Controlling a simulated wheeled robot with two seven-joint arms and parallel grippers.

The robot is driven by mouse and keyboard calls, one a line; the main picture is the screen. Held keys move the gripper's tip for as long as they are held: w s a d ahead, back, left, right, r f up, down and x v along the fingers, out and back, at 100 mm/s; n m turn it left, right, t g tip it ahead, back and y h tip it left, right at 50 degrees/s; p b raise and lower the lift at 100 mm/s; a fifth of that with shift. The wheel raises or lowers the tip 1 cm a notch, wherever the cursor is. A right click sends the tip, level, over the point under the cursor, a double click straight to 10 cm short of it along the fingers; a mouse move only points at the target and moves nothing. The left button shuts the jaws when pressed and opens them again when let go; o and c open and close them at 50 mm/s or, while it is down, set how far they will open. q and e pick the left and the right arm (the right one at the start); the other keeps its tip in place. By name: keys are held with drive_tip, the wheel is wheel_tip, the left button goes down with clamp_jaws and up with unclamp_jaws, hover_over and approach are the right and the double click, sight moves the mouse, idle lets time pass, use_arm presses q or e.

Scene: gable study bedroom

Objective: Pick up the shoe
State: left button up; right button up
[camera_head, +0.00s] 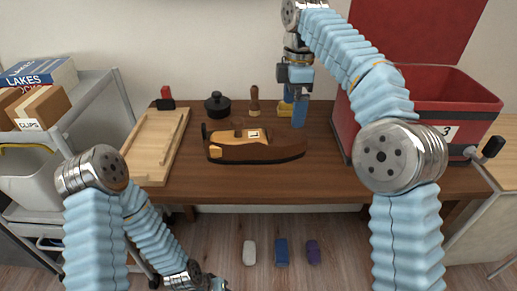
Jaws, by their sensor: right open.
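A brown and black shoe (262,153) with a small white label lies lengthwise on the dark wooden table (330,188), its toe pointing right. My right gripper (294,113) hangs from above, fingers down, behind the shoe's toe end and apart from it. It is open, with nothing visibly held between its fingers. My left arm hangs low in front of the table at the lower left. Its gripper end (219,285) is at the bottom edge, mostly cut off, so its jaws cannot be made out.
A wooden tray (152,150) lies left of the shoe, with a black lidded pot (217,104), a brown-handled tool (254,101) and a yellow item (284,110) behind it. A red bin (440,95) marked 3 stands right. A shelf cart (95,85) is left. Small items lie on the floor.

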sight(289, 136)
wheel_tip(289, 136, down, 7)
drive_tip(key=shift+r, duration=0.1)
drive_tip(key=f, duration=0.5)
drive_tip(key=shift+a+f, duration=0.15)
drive_tip(key=shift+a, duration=0.1)
drive_tip(key=c, duration=1)
wheel_tip(289, 136, up, 10)
drive_tip(key=shift+r, duration=0.1)
drive_tip(key=shift+f, duration=4.9)
